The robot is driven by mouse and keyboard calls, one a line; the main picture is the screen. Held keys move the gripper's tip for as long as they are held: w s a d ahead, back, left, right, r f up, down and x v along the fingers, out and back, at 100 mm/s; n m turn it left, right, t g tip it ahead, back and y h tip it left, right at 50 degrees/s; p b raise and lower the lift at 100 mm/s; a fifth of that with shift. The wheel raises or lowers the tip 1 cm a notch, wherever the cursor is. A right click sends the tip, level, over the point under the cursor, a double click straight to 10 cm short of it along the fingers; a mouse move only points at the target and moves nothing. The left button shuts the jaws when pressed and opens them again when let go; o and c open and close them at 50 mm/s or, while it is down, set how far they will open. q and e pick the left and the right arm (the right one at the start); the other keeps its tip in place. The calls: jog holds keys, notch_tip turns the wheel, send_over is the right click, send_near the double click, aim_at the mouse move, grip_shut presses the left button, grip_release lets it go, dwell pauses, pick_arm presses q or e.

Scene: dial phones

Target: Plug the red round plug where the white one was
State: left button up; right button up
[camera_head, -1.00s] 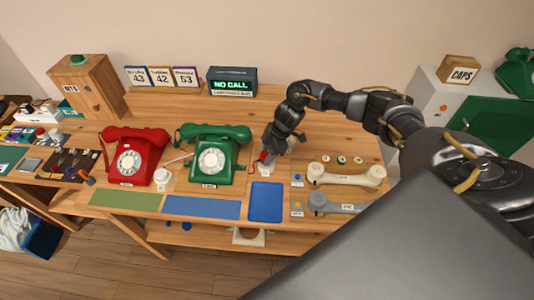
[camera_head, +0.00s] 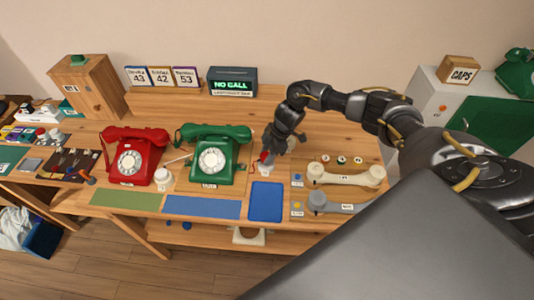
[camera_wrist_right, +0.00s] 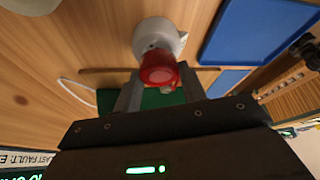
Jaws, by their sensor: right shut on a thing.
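The red round plug (camera_wrist_right: 158,70) is between the fingers of my right gripper (camera_wrist_right: 160,84) in the wrist view. In the head view my right gripper (camera_head: 268,154) points down at the table, right of the green phone, and a bit of the red plug (camera_head: 264,157) shows at its tips. A white round socket-like piece (camera_wrist_right: 157,34) is right at the plug's far end; it also shows low under the gripper in the head view (camera_head: 263,170). I cannot tell whether the plug is seated in it. My left gripper is not in view.
The green phone (camera_head: 210,160) stands close left of the gripper, with the red phone (camera_head: 131,160) farther left. A blue tray (camera_head: 266,202) lies in front. Cream (camera_head: 345,176) and grey (camera_head: 342,207) handsets lie to the right. A sign (camera_head: 232,83) reads NO CALL.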

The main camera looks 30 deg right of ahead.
jog(key=shift+f, duration=0.65)
dwell(0.4)
jog(key=o, duration=1)
jog(key=shift+c, duration=0.2)
jog(key=b+v, duration=0.2)
jog(key=v, duration=0.8)
jog(key=shift+d+r, duration=0.15)
jog(key=shift+r, duration=0.25)
jog(key=shift+f, duration=0.1)
